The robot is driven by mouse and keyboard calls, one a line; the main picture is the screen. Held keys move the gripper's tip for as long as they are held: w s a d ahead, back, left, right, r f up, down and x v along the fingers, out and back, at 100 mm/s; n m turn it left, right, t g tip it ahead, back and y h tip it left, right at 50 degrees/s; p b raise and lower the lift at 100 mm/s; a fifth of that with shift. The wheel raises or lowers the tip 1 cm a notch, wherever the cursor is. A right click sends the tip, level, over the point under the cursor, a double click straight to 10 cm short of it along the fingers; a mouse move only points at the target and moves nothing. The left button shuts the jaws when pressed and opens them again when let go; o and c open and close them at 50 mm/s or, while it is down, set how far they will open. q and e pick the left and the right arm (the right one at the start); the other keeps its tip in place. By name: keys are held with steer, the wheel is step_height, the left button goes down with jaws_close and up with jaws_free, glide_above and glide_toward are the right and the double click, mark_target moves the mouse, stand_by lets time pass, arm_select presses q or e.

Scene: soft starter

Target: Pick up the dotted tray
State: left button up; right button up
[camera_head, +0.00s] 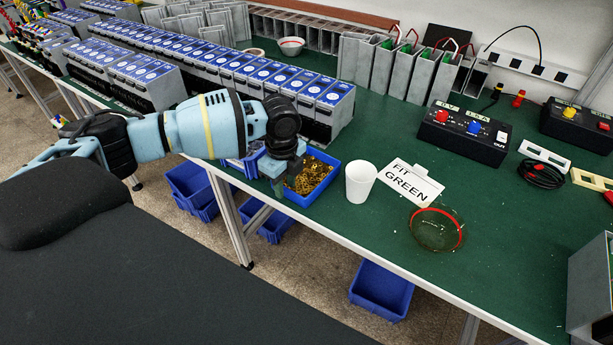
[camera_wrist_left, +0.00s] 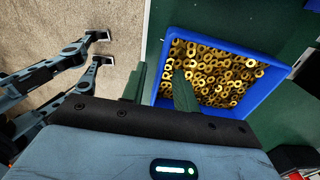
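The tray is a blue open box (camera_head: 318,192) filled with gold rings, at the front edge of the green table. I see no separate dots on it; the rings give it a speckled look. It also fills the upper right of the left wrist view (camera_wrist_left: 262,88). My left gripper (camera_head: 281,182) is at the tray's left end. In the left wrist view its fingers (camera_wrist_left: 158,92) are apart, one outside the tray's near wall and one over the rings. Contact cannot be told. My right gripper (camera_wrist_left: 100,48) shows only there, open and empty over the floor.
A white cup (camera_head: 360,182) stands right beside the tray. A white label card (camera_head: 412,184) and a clear red-rimmed bowl (camera_head: 437,229) lie farther right. Rows of blue-topped devices (camera_head: 225,65) stand behind the tray. Blue bins (camera_head: 381,290) sit below the table.

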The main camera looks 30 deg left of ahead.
arm_select(q)
steer(key=shift+f, duration=0.85)
jaws_close()
steer(key=shift+r, duration=0.1)
steer(key=shift+r, duration=0.15)
arm_select(e)
steer(key=shift+a, duration=0.1)
